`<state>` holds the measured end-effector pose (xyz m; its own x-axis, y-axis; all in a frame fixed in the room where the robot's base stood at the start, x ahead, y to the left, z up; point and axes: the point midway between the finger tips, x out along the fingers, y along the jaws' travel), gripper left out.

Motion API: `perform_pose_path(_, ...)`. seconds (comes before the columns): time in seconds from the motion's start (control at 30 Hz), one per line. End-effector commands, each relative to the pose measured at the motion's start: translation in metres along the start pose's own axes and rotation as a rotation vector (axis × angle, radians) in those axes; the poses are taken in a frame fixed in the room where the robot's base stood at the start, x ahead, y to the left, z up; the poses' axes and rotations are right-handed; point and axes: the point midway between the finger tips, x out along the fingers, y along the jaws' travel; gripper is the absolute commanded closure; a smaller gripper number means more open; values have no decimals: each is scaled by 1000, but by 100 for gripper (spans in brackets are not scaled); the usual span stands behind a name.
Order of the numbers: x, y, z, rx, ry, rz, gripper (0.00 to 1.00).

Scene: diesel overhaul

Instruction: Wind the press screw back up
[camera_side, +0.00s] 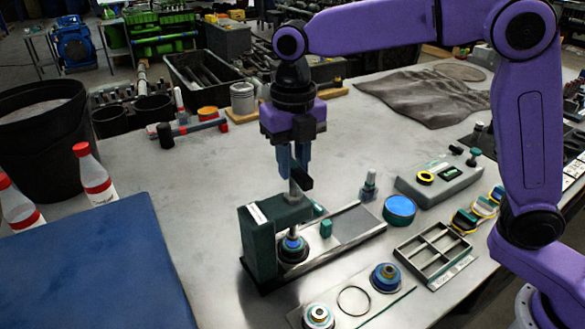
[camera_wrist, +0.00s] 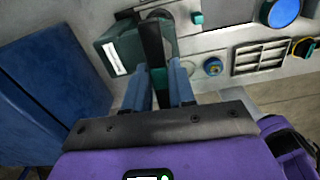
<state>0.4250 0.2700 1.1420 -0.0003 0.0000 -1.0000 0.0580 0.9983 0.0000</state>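The press is a dark green block frame (camera_side: 262,240) with a pale label, standing on a metal base at the middle of the bench. Its upright screw (camera_side: 294,200) rises from the frame and carries a black crossbar handle (camera_side: 304,179) on top. My gripper (camera_side: 294,170) points straight down over the screw, its two blue fingers around the handle. In the wrist view the black handle (camera_wrist: 152,45) runs between the fingers (camera_wrist: 161,78), which look closed against its sides. Below the screw, a round part with a blue ring (camera_side: 292,246) sits in the press; its contact with the screw is unclear.
A blue-topped round tin (camera_side: 399,209), a divided tray (camera_side: 434,254) and a grey-green box (camera_side: 440,178) lie to the right. Ringed round parts (camera_side: 385,278) are in front. A blue mat (camera_side: 90,268) and red-capped bottles (camera_side: 93,175) are left. Bare bench lies behind the press.

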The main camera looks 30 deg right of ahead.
Motion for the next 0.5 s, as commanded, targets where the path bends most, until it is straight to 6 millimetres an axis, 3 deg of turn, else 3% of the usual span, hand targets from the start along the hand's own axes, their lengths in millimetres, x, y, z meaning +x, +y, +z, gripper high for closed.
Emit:
perform_pose_path(0.07,0,0,0,0,0,0,72)
perform_pose_path(0.1,0,0,0,1,0,0,59)
perform_pose_path(0.13,0,0,0,1,0,0,55)
perform_pose_path(0.5,-6,0,1,1,-2,2,55)
